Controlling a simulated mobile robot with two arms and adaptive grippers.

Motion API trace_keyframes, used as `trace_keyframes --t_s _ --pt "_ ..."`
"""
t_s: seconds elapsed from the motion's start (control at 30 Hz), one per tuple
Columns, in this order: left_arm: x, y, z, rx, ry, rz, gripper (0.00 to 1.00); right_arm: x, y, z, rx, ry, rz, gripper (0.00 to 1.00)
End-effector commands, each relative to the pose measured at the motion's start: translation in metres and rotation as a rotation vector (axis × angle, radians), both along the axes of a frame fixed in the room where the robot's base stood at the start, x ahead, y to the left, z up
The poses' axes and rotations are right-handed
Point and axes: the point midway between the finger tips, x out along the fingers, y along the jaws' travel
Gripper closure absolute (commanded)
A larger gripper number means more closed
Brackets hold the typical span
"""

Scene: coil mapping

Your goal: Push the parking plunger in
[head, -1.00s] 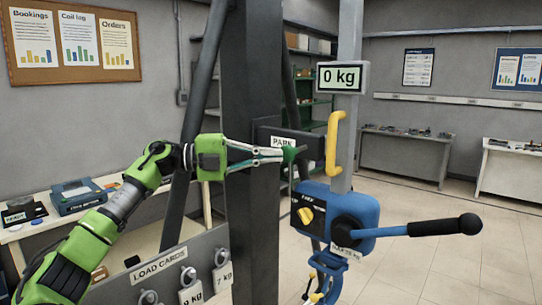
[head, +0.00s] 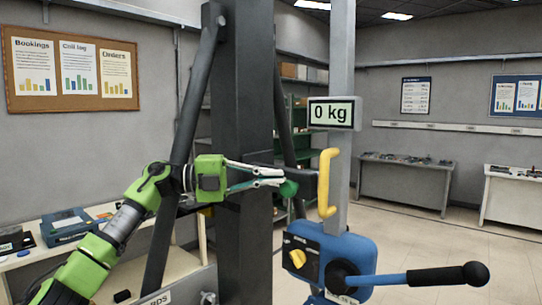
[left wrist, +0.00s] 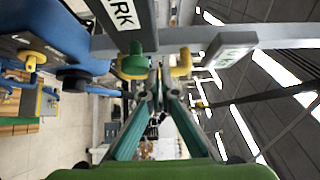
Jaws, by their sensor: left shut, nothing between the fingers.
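The parking plunger, a green knob (head: 289,188), shows at the end of my left gripper's fingers in the head view, partly hidden. In the left wrist view the green plunger (left wrist: 137,63) stands just left of the fingertips. My left gripper (head: 281,176) is shut and empty, pointing right in front of the dark post. Its tips also show in the left wrist view (left wrist: 158,80). I cannot tell if they touch the plunger. A PARK label (left wrist: 236,56) shows in the left wrist view. My right gripper is not in view.
A yellow handle (head: 327,184) and a grey column with a 0 kg display (head: 334,113) stand just right of the fingertips. A blue unit (head: 335,255) with a black-gripped lever (head: 448,275) is below. The dark post (head: 241,100) stands behind the gripper.

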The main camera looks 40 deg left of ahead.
Motion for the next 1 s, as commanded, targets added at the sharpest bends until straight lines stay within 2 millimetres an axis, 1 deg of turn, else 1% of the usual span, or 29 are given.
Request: trace_keyframes --t_s 0.03,0.1,0.23,0.4,0.6,1.0 --pt "-0.001 -0.001 0.013 -0.002 -0.008 -0.001 1.00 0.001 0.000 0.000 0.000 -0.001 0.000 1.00" --pt "-0.001 -0.001 0.025 -0.003 -0.008 -0.001 1.00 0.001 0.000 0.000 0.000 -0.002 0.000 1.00" --pt "-0.002 -0.001 0.043 -0.002 -0.007 0.000 1.00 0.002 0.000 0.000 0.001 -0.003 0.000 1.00" --pt "-0.003 -0.001 0.059 0.000 -0.004 -0.001 1.00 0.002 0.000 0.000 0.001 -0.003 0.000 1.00" --pt "-0.003 -0.001 0.066 0.000 -0.001 -0.001 1.00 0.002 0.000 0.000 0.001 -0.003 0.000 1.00" --pt "-0.003 -0.001 0.066 0.001 -0.001 -0.001 1.00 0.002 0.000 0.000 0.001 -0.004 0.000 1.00"
